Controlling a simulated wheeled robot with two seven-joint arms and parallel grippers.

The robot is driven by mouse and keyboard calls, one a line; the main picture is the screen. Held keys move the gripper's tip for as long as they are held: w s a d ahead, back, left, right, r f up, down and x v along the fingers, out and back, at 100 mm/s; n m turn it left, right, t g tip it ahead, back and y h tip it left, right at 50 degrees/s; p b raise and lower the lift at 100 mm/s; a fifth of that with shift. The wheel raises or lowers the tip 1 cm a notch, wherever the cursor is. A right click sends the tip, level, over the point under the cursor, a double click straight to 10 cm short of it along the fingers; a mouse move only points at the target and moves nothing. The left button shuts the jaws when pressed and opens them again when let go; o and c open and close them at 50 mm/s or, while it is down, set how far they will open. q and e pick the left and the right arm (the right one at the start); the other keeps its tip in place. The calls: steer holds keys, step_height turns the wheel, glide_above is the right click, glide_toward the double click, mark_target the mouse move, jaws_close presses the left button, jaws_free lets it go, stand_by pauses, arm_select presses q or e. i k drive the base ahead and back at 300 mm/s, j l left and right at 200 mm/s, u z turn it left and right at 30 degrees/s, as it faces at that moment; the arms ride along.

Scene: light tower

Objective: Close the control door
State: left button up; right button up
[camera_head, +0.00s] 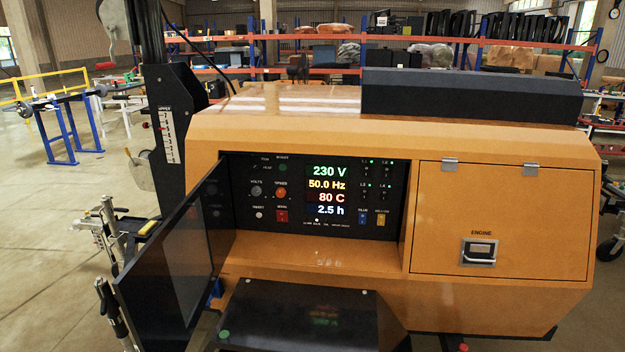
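The control door (185,262) is a dark, glossy, framed panel with a smoky window. It stands open, swung outward to the left from the left edge of the control recess, and its free edge points toward me at lower left. The control panel (232,217) is black and uncovered, with lit readouts of 230 V, 50.0 Hz, 80 C and 2.5 h, several knobs, switches and green lights. It sits inside the orange housing (300,135) of the light tower. I see neither of my grippers for certain in this view.
A closed orange engine door (450,225) with a latch (479,252) is right of the panel. A black, flat-topped part (300,315) juts out below the recess. Metal jack-like parts (108,235) stand left of the door. Open floor (45,240) lies at far left.

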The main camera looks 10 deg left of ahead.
mark_target(163, 294)
steer(key=j+z, duration=0.1)
steer(key=j, duration=0.45)
steer(key=j+z, duration=0.1)
steer(key=j, duration=0.4)
steer(key=k+j+z, duration=0.1)
steer(key=j, duration=0.45)
steer(key=j+z, duration=0.1)
steer(key=j, duration=0.4)
steer(key=k+j, duration=0.15)
steer(key=j, duration=0.35)
steer(key=k+j+z, duration=0.15)
steer(key=j, duration=0.4)
steer(key=i, duration=0.05)
